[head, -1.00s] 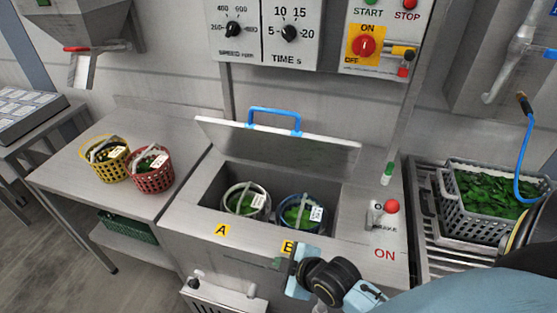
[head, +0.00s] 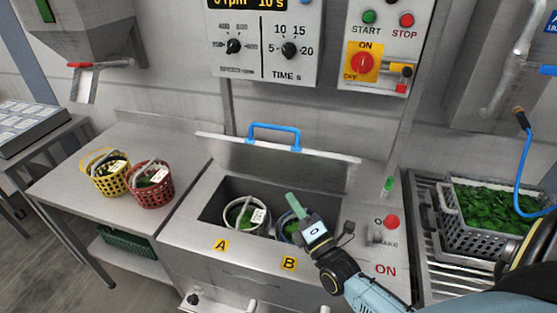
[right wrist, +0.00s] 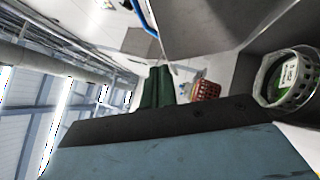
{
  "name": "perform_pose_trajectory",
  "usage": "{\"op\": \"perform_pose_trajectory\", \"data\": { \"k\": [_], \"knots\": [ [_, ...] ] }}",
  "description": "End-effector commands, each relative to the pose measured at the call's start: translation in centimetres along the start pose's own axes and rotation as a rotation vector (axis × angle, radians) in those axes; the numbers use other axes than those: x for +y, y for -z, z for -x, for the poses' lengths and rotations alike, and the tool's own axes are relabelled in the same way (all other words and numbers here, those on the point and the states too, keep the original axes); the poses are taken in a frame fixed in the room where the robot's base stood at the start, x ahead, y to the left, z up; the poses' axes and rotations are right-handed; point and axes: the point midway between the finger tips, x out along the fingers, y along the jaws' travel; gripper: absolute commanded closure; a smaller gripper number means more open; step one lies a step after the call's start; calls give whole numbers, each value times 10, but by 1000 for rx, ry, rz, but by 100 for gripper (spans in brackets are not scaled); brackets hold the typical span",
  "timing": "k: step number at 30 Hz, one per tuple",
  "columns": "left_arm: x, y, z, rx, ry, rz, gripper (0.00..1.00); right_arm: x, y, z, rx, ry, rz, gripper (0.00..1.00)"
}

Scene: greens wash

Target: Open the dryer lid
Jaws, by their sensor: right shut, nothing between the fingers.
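The dryer lid (head: 285,167) stands raised behind the dryer opening, with its blue handle (head: 275,135) on its top edge. In the well, a white basket (head: 244,217) of greens sits behind label A, and a blue-rimmed basket (head: 285,228) behind label B. My right gripper (head: 293,203) is above the B side of the well, in front of the lid and apart from the handle. Its green fingers are shut and empty; they also show in the right wrist view (right wrist: 158,84). The gripper hides part of the blue-rimmed basket. My left gripper is not in view.
A yellow basket (head: 110,178) and a red basket (head: 150,188) stand on the left table. A brake lever and red knob (head: 391,222) are right of the well. A grey crate of greens (head: 470,237) stands at right. The control panel (head: 265,45) hangs above.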

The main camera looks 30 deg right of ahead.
Motion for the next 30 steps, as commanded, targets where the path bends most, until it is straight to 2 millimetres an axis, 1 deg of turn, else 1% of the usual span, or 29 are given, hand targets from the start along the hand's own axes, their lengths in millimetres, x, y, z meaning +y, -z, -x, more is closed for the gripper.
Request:
{"op": "perform_pose_trajectory", "data": {
  "k": [5,9,14,15,18,21,25,30],
  "knots": [
    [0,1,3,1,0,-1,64,2,0,-31,1,-4,-1,100],
    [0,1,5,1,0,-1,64,2,0,-62,2,-3,-1,100],
    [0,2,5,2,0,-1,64,2,0,-94,2,-2,-3,100],
    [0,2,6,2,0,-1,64,1,-3,-100,3,0,0,100],
    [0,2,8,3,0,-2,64,1,-15,-110,3,1,1,100],
    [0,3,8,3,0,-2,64,0,-22,-116,4,1,-1,100],
    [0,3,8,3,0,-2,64,0,-27,-121,3,1,-3,100],
    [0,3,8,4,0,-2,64,0,-27,-122,2,2,-4,100]
  ]
}}
